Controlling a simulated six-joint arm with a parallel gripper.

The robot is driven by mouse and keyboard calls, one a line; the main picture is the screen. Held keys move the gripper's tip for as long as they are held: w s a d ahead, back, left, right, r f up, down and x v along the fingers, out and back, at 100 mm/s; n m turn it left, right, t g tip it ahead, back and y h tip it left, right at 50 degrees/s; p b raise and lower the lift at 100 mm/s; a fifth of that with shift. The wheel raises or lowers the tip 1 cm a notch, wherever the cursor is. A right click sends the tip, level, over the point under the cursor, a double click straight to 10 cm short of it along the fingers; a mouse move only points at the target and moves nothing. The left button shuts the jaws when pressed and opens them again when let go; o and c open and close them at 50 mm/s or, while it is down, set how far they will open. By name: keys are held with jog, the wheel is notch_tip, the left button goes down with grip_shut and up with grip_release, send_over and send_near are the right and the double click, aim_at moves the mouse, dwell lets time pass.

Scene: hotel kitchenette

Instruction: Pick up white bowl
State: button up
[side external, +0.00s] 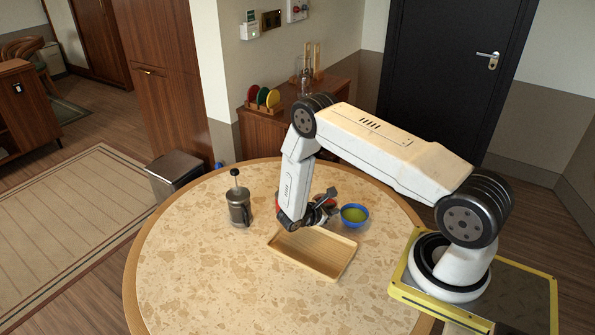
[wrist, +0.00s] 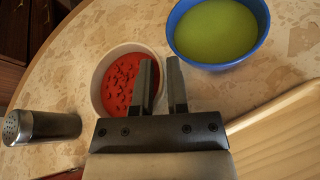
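The white bowl (wrist: 101,99) holds red food and stands on the round table in the wrist view. In the side external view red food (side external: 326,203) shows in part behind my gripper (side external: 328,198), and the bowl is mostly hidden there. In the wrist view my gripper (wrist: 160,72) has its two fingers apart with a gap between them. The left finger overlaps the bowl's right side in the picture, and the right finger lies outside its rim. I cannot tell whether the fingers touch the bowl or are above it.
A blue bowl (wrist: 258,40) of green food stands close on the right; it also shows in the side external view (side external: 355,224). A wooden tray (side external: 312,251) lies in front. A metal-topped shaker (wrist: 50,127) and a French press (side external: 239,209) stand left. The table's front is clear.

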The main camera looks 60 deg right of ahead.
dwell(0.4)
grip_shut()
dwell(1.3)
